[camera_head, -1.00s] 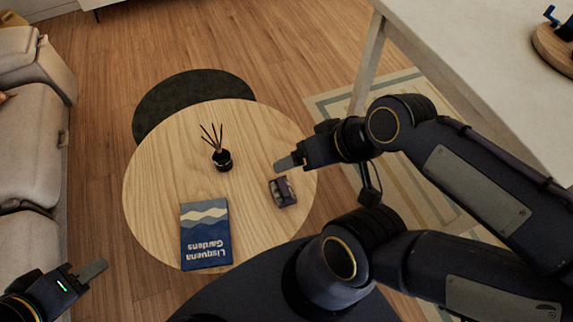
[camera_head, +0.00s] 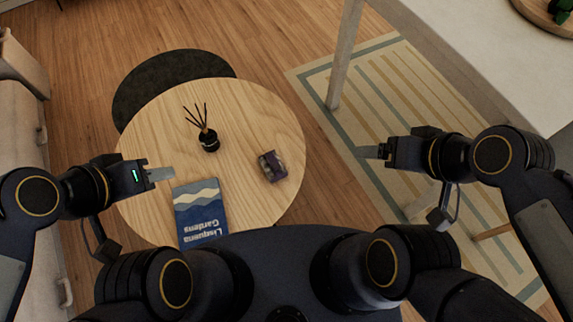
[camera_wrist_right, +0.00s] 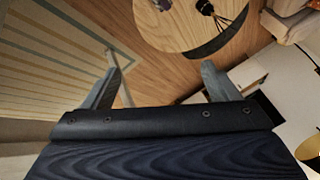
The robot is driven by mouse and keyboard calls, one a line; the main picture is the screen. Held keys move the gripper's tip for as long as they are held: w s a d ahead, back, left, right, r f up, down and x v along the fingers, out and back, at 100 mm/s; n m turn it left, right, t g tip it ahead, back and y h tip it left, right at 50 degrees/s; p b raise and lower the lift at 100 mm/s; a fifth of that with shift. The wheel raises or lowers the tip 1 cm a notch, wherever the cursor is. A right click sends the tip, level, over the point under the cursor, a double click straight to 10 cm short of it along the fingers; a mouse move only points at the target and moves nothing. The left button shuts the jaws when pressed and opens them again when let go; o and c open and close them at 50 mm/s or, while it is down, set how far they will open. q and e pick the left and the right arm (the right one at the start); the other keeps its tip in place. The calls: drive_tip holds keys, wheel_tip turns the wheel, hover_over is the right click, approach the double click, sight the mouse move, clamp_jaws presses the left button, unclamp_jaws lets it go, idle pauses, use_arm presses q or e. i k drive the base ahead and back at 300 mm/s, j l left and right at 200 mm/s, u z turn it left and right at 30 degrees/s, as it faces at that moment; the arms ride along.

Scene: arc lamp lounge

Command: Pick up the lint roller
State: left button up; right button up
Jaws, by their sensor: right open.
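I cannot make out a lint roller in either view. A small purple item (camera_head: 271,166) with a pale top lies on the right part of the round wooden table (camera_head: 255,115); I cannot tell exactly what it is. My right gripper (camera_head: 366,151) is off to the right of the table, above the striped rug. In the right wrist view my right gripper (camera_wrist_right: 162,66) has its two fingers wide apart with nothing between them. My left gripper (camera_head: 163,173) is over the table's left edge, near the book, seen side-on, so its opening is hidden.
A black reed diffuser (camera_head: 208,140) stands mid-table, and a blue book (camera_head: 200,212) lies near the front edge. A pale high table (camera_head: 480,50) at upper right bears a round wooden board (camera_head: 545,18) with a green thing. A sofa is at left.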

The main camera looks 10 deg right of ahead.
sight(274, 168)
drive_tip(key=j, duration=0.45)
drive_tip(key=i+j+u, duration=0.15)
drive_tip(key=j, duration=0.8)
drive_tip(key=i+u, duration=0.05)
